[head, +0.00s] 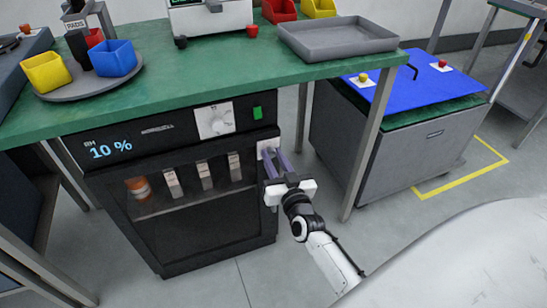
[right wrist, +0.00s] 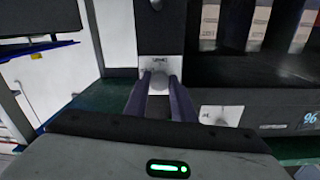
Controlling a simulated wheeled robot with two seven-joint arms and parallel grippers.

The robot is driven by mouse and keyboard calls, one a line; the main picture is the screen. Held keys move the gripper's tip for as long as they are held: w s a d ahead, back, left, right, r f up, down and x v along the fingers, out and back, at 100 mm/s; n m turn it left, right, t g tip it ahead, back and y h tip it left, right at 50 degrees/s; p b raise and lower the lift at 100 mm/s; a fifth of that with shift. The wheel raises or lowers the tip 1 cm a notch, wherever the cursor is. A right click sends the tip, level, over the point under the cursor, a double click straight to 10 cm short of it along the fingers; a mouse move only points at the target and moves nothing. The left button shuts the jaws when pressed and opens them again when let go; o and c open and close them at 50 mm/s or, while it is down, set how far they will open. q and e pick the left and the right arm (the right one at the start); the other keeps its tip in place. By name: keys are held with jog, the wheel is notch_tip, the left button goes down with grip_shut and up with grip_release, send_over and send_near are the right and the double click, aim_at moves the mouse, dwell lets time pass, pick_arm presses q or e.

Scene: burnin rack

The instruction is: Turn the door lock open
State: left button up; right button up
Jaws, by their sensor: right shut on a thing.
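A black dry cabinet (head: 215,245) with a glass door stands under the green bench, its display reading "RH 10 %". The door lock (head: 266,147) is a small pale plate with a knob at the door's upper right edge. My right gripper (head: 272,156) reaches it from the front right, its two purple fingers shut on the lock knob. In the right wrist view, which is upside down, the round grey knob (right wrist: 159,80) sits between the fingertips. Small marks are printed on its plate. The door looks closed. My left gripper is not in view.
Behind the glass, an orange-brown jar (head: 138,187) and several pale packs stand on a shelf. The green bench (head: 215,84) overhangs the cabinet, and a metal bench leg (head: 368,150) stands to the right. A grey cabinet with a blue mat (head: 420,85) is further right.

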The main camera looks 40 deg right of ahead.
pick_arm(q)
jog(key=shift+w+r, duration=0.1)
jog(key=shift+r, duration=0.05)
pick_arm(e)
jog(key=m+p, duration=0.1)
jog(key=m, duration=0.2)
jog(key=shift+m, duration=0.4)
jog(key=m, duration=0.4)
jog(key=shift+m+p, duration=0.3)
jog(key=shift+p, duration=0.1)
jog(key=m, duration=0.4)
jog(key=shift+y, duration=0.4)
jog(key=m+b, duration=0.1)
jog(key=m, duration=0.2)
jog(key=shift+m, duration=1)
jog(key=o, duration=1)
